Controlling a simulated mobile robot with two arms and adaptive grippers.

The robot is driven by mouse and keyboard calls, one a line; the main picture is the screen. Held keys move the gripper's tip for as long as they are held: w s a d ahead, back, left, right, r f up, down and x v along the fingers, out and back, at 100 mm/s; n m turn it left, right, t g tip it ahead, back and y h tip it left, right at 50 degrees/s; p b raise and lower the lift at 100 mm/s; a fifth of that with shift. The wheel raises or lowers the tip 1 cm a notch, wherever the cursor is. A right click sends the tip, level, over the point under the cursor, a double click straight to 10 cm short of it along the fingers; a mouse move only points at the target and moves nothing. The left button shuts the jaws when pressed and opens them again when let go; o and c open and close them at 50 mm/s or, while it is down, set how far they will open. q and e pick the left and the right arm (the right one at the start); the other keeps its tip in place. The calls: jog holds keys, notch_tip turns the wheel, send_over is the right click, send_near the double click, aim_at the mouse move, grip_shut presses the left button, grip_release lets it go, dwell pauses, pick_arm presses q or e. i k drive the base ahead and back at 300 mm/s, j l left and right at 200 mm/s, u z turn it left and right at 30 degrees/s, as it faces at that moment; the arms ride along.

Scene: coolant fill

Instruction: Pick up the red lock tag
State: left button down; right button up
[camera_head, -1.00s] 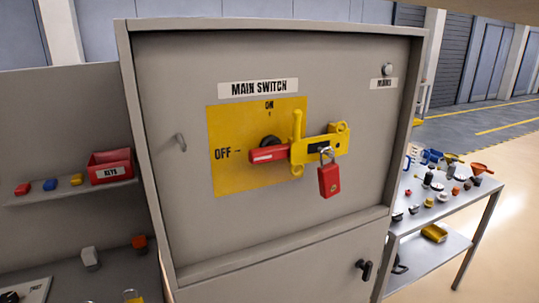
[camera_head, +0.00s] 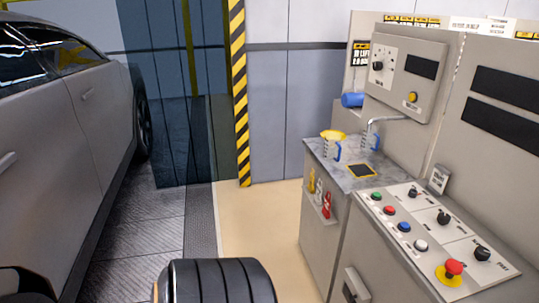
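A small red tag (camera_head: 327,205) hangs on the side of the grey cabinet below the counter, at the right end of a short row. I take it for the red lock tag; its markings are too small to read. A yellow tag (camera_head: 311,181) and a whitish tag (camera_head: 319,189) hang beside it on the left, above a small ledge. Nothing touches the red tag. Neither of my grippers shows in this view; a dark ribbed part of my own body is at the bottom edge.
A control panel (camera_head: 432,238) with coloured buttons and a red emergency knob (camera_head: 454,267) is at the lower right. Jugs (camera_head: 331,146) stand on the counter (camera_head: 336,172). A grey car (camera_head: 62,150) fills the left. The beige floor (camera_head: 262,225) between is clear.

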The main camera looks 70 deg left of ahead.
aim_at(326, 211)
jog(key=u, duration=1.85)
